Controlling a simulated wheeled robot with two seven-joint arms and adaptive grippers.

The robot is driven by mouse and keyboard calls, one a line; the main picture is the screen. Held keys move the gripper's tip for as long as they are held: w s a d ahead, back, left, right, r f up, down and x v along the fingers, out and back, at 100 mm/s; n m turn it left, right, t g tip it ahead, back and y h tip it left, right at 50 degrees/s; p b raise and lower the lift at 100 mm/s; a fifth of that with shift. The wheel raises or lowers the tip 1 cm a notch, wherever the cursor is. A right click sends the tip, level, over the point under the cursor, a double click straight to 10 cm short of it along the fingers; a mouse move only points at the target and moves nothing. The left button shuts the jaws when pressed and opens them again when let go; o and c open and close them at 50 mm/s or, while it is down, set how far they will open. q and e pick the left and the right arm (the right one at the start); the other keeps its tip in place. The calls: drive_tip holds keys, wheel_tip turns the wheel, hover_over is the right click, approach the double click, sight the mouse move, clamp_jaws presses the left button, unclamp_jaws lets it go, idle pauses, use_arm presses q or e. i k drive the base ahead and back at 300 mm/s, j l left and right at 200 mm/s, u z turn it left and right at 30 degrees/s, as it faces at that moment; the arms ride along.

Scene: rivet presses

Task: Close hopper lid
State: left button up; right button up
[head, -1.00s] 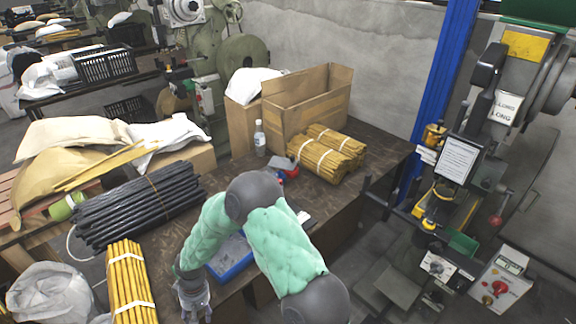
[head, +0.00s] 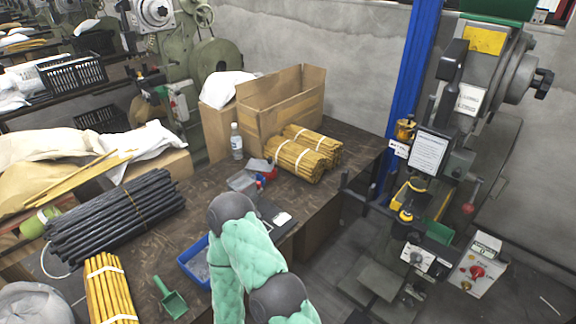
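The rivet press (head: 490,75) stands on the right, with a labelled grey box and a dark upright part (head: 453,62) at its upper left. I cannot tell for sure which part is the hopper lid or whether it stands open. One of my arms, in a green padded sleeve, bends over the table at bottom centre, well left of the press. Its lower end runs out of the bottom edge. Neither gripper shows.
The dark table (head: 335,140) holds a cardboard box (head: 280,100), yellow rod bundles (head: 295,158), a bottle (head: 236,141), black rods (head: 115,218), a blue tray (head: 190,262) and a green scoop (head: 170,298). A blue post (head: 412,75) stands beside the press. A control box (head: 473,272) is lower right.

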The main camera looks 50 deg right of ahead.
sight(264, 166)
drive_tip(key=i+z, duration=0.1)
drive_tip(key=z, duration=0.35)
drive_tip(key=i+j+z, duration=0.1)
drive_tip(key=z, duration=0.35)
drive_tip(key=i+j+z, duration=0.15)
drive_tip(key=z, duration=0.35)
drive_tip(key=j+z, duration=0.15)
drive_tip(key=z, duration=0.3)
drive_tip(key=i, duration=0.05)
